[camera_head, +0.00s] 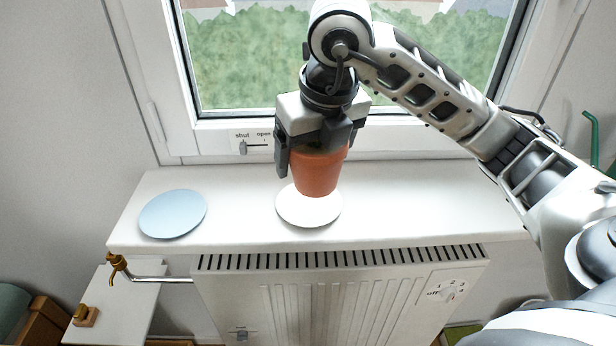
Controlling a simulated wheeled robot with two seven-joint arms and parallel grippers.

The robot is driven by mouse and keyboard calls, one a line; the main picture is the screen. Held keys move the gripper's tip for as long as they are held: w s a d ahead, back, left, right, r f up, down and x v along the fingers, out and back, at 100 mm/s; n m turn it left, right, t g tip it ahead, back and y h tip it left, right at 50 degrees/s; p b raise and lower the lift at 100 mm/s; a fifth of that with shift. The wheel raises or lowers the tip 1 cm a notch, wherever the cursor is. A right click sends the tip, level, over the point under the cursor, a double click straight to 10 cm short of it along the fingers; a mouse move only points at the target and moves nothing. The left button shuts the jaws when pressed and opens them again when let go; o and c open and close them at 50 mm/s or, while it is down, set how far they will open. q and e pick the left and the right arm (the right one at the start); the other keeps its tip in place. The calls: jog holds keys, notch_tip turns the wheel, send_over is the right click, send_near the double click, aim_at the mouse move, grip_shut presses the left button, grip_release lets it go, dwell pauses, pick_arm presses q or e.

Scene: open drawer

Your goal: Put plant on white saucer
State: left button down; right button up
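The plant's terracotta pot (318,175) is upright over the white saucer (300,215) on the windowsill. The pot's base overlaps the saucer's back part in the picture; I cannot tell whether it touches. My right gripper (317,145) comes down from above with its fingers on either side of the pot's rim, shut on it. The gripper hides the plant's leaves and the pot's top. My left gripper is not in view.
A light blue saucer (173,213) lies on the left of the white windowsill (430,210). The window (240,60) stands close behind my gripper. A radiator (340,300) is below the sill's front edge. The sill right of the white saucer is clear.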

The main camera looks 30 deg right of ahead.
aim_at(319, 144)
jog(key=shift+w+d+f, duration=0.15)
jog(key=shift+w+f, duration=0.7)
jog(key=shift+f, duration=0.05)
jog(key=p+x, duration=0.1)
jog(key=x, duration=0.2)
jog(key=shift+s+f, duration=0.1)
jog(key=shift+f, duration=0.45)
jog(key=o, duration=1)
jog(key=shift+f+b, duration=0.1)
jog(key=shift+b, duration=0.2)
jog(key=o, duration=0.3)
jog(key=shift+s+r, duration=0.1)
jog(key=shift+r, duration=0.35)
jog(key=p+v, duration=0.2)
jog(key=v, duration=0.9)
jog(key=shift+s+r, duration=0.1)
jog(key=shift+r, duration=0.15)
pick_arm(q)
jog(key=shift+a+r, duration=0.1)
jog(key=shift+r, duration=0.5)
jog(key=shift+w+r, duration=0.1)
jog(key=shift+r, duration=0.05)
